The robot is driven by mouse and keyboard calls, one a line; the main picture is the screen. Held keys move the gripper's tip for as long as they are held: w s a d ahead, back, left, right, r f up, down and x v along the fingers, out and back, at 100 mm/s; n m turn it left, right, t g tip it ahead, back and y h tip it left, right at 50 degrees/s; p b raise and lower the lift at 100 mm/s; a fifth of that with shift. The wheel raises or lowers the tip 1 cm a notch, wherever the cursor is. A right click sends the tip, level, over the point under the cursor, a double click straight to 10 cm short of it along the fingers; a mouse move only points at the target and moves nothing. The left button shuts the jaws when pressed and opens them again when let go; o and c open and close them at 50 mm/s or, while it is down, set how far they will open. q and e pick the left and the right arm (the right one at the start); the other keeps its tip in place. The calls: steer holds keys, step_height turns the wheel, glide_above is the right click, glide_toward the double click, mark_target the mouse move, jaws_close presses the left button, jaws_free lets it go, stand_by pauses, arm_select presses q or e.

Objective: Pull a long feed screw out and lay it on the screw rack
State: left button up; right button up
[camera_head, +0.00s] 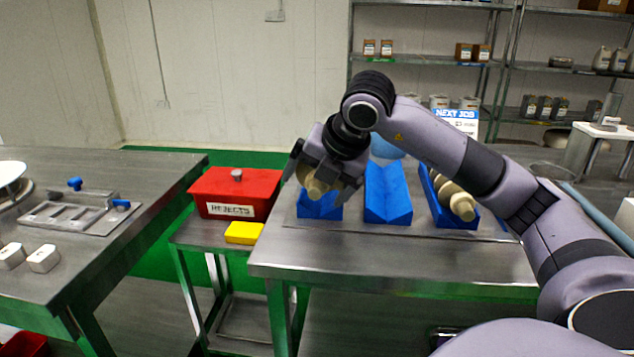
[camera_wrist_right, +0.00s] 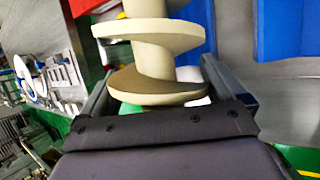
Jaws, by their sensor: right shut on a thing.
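My right gripper (camera_head: 322,172) is shut on a cream feed screw (camera_head: 316,188), whose blunt tip points toward the camera. In the right wrist view the screw's broad flights (camera_wrist_right: 150,82) sit between the two fingers. The screw is over or at the left blue cradle (camera_head: 318,208) of the screw rack; I cannot tell whether it touches. The middle blue cradle (camera_head: 388,192) is empty. Another cream screw (camera_head: 456,200) lies in the right blue cradle (camera_head: 468,222). My left gripper is out of view.
A red REJECTS bin (camera_head: 235,192) and a yellow block (camera_head: 243,233) stand on a low stand left of the rack table (camera_head: 400,262). A steel table (camera_head: 90,255) with a tray is at far left. A NEXT JOB sign (camera_head: 456,118) and shelves are behind.

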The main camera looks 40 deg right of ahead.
steer(key=shift+r+p, duration=1.7)
steer(key=shift+r, duration=0.35)
steer(key=shift+r, duration=0.1)
steer(key=shift+f+b, duration=1.2)
steer(key=shift+f, duration=0.05)
steer(key=shift+f, duration=0.15)
steer(key=shift+f+b, duration=0.95)
steer(key=shift+r+p, duration=1.8)
steer(key=shift+r, duration=0.4)
